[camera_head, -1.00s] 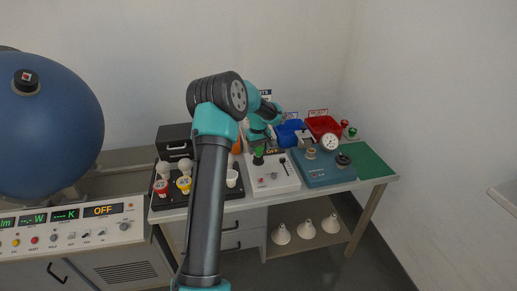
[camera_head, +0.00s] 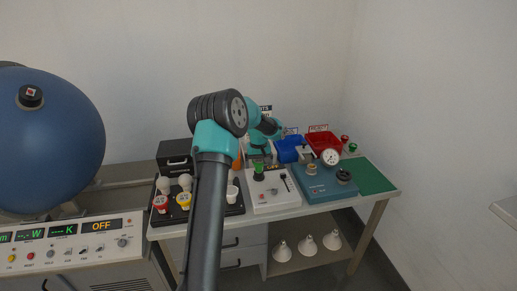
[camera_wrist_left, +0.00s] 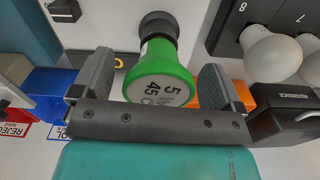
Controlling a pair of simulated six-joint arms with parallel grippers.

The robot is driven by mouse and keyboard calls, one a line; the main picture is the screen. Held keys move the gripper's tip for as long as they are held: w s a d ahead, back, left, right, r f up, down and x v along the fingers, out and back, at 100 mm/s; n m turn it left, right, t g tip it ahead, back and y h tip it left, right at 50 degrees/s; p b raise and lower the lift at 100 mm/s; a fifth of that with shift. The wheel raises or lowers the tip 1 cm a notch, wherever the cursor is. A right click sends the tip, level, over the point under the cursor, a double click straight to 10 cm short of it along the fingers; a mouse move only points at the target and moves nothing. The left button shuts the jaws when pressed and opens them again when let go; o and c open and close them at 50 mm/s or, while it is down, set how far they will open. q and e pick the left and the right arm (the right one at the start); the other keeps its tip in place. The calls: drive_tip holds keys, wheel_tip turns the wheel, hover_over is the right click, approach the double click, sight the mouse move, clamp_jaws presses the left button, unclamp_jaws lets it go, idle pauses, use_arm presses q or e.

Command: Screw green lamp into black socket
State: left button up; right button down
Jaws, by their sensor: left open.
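The green lamp (camera_head: 259,169) stands upright in or on the black socket (camera_head: 259,177) of the white tester box; how deep it sits is unclear. In the left wrist view the green lamp (camera_wrist_left: 162,72) shows its round printed face, with the black socket (camera_wrist_left: 158,24) behind it. My left gripper (camera_head: 260,155) is over the lamp. In the left wrist view its two fingers (camera_wrist_left: 157,78) are open, one on each side of the lamp, with gaps visible. My right gripper is not in view.
A black rack (camera_head: 215,211) with white, red and yellow lamps stands left of the tester. A blue bin (camera_head: 290,148), a red bin (camera_head: 325,140) and a teal gauge box (camera_head: 322,183) stand right. A green mat (camera_head: 370,177) lies clear.

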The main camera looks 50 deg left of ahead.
use_arm(q)
wheel_tip(320, 180, up, 17)
idle(0.5)
idle(0.4)
